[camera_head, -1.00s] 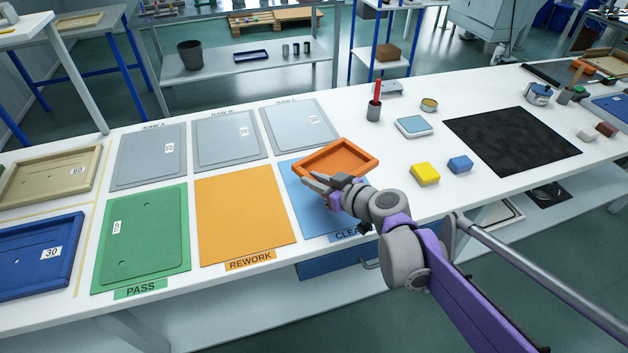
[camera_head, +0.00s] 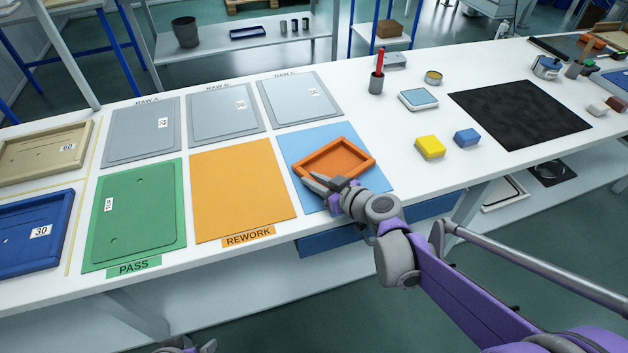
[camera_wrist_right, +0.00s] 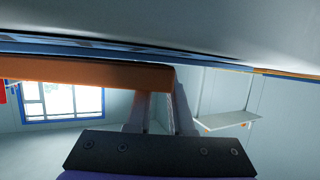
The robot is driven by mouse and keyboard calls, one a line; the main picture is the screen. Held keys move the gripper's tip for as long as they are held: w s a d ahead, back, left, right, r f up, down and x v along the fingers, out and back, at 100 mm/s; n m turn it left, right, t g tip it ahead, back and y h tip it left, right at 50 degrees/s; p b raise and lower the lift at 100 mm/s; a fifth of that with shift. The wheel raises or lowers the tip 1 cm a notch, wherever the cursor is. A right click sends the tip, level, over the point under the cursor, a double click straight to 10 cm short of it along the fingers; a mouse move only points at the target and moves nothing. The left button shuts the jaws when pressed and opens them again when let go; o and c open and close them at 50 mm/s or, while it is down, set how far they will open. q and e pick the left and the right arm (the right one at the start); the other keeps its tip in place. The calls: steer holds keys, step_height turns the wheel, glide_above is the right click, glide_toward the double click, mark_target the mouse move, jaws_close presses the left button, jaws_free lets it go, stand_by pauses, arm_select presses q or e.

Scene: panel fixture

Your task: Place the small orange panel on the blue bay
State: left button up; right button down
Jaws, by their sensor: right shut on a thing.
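The small orange panel (camera_head: 334,158) is a shallow rectangular frame over the blue bay (camera_head: 300,141), covering much of its middle. The bay's far edge and right corner show around it. My right gripper (camera_head: 327,184) is shut on the panel's near-left edge. In the right wrist view, the panel (camera_wrist_right: 85,74) appears as an orange bar running into the gripper fingers (camera_wrist_right: 160,108). I cannot tell whether the panel touches the bay. Only a small grey and purple part, perhaps my left gripper (camera_head: 186,346), shows at the bottom edge.
The orange REWORK bay (camera_head: 242,190) lies left of the blue bay, with the green panel (camera_head: 137,213) farther left. Grey panels (camera_head: 300,98) lie behind. A yellow block (camera_head: 430,147) and a blue block (camera_head: 467,138) stand to the right, before a black mat (camera_head: 520,113).

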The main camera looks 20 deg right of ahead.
steer(key=c, duration=1.3)
jaws_free()
steer(key=shift+f, duration=0.1)
steer(key=o, duration=0.5)
